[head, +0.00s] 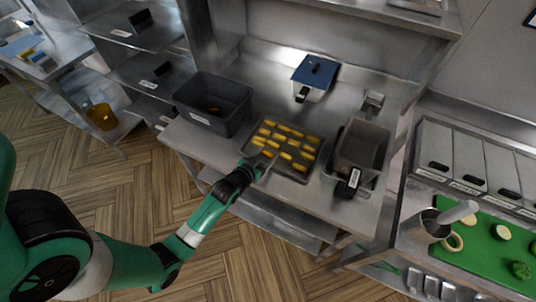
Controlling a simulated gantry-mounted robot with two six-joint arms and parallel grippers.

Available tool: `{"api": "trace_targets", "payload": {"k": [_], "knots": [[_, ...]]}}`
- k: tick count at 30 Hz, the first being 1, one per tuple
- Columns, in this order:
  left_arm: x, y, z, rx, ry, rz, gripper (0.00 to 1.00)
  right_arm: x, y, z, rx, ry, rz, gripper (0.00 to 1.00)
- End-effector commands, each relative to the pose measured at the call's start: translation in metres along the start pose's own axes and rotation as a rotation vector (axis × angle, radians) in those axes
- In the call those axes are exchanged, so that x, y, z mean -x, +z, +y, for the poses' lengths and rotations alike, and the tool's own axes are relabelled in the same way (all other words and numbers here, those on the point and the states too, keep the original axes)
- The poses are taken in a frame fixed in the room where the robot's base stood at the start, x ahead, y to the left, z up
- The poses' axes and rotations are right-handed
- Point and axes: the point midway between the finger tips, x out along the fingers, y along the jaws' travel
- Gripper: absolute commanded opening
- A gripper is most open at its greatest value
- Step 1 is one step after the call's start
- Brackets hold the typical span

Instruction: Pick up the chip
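Several yellow chips (286,156) lie in rows on a dark metal tray (313,163) on the steel counter. My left gripper (264,164) reaches in from the lower left and is at the tray's near left edge, close to an orange-yellow chip (267,153). The fingers are small and partly hidden by the wrist, so I cannot tell whether they are open or touch a chip. My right gripper is not in view.
A dark grey bin (226,119) with a small orange item inside stands left of the tray. A grey fryer-like container (361,151) stands to the right, and a blue-lidded box (315,75) behind. A green cutting board (482,251) lies at the far right.

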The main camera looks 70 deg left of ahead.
Motion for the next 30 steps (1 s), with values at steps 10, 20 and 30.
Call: {"api": "trace_targets", "payload": {"k": [10,20,30], "knots": [[0.000,0.000,0.000,0.000,0.000,0.000,0.11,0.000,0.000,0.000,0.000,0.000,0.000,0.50],[0.004,-0.010,0.000,0.000,0.000,0.003,0.11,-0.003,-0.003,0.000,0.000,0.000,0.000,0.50],[0.072,-0.064,0.014,-0.002,0.005,0.002,0.11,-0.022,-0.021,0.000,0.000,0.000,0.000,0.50]]}}
